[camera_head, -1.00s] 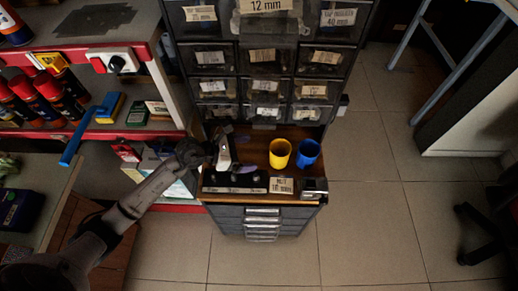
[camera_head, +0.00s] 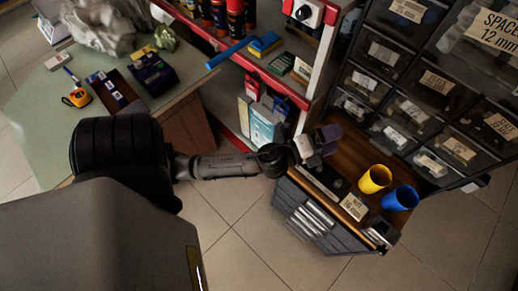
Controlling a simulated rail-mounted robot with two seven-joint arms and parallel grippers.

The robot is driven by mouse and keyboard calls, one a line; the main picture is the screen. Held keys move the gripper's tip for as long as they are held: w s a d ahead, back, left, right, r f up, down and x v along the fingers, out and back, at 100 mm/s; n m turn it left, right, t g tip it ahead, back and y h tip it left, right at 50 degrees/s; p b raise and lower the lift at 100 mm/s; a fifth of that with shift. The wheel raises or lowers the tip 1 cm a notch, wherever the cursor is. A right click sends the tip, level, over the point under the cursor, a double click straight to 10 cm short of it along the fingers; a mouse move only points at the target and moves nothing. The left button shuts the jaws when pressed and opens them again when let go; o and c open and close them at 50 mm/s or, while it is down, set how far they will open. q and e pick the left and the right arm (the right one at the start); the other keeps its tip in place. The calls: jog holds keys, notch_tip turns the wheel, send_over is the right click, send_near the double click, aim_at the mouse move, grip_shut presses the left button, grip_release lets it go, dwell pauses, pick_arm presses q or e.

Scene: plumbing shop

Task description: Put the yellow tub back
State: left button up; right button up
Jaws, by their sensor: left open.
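The yellow tub (camera_head: 374,179) stands upright on the brown wooden top (camera_head: 346,160) of the low drawer cabinet, in the right half of the head view. A blue tub (camera_head: 401,198) stands close to its right. My left gripper (camera_head: 318,145) is open over the left end of that top, to the left of the yellow tub and apart from it. Nothing shows between its fingers. My right gripper is not in view.
A label reading NUT 10 mm (camera_head: 353,206) and a dark bar (camera_head: 320,181) lie along the front edge. Rows of labelled clear drawers (camera_head: 437,84) rise behind the tubs. A red-edged shelf (camera_head: 270,75) stands to the left, beyond it a green-topped table (camera_head: 40,130).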

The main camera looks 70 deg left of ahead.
pick_arm(q)
jog(key=s+f+n+g+y, duration=0.1)
jog(key=s+f+n+g, duration=0.1)
jog(key=f+n, duration=0.1)
jog(key=s+a+f+n+g+y, duration=0.1)
jog(key=s+f+n+g, duration=0.2)
jog(key=n, duration=0.2)
jog(key=s+f+n+g+y, duration=0.2)
jog(key=s+f+n+g, duration=0.1)
jog(key=f+n, duration=0.1)
jog(key=shift+a, duration=0.25)
jog(key=s+d+f+n+g+h, duration=0.2)
jog(key=s+d+f+g, duration=0.1)
jog(key=s, duration=0.3)
jog(key=s+d+f+n+g+h, duration=0.2)
jog(key=s+d+f+g, duration=0.1)
jog(key=s, duration=0.4)
jog(key=d+g, duration=0.1)
jog(key=g, duration=0.1)
jog(key=shift+s+n+g, duration=0.25)
jog(key=shift+n+g, duration=0.05)
jog(key=shift+f, duration=0.1)
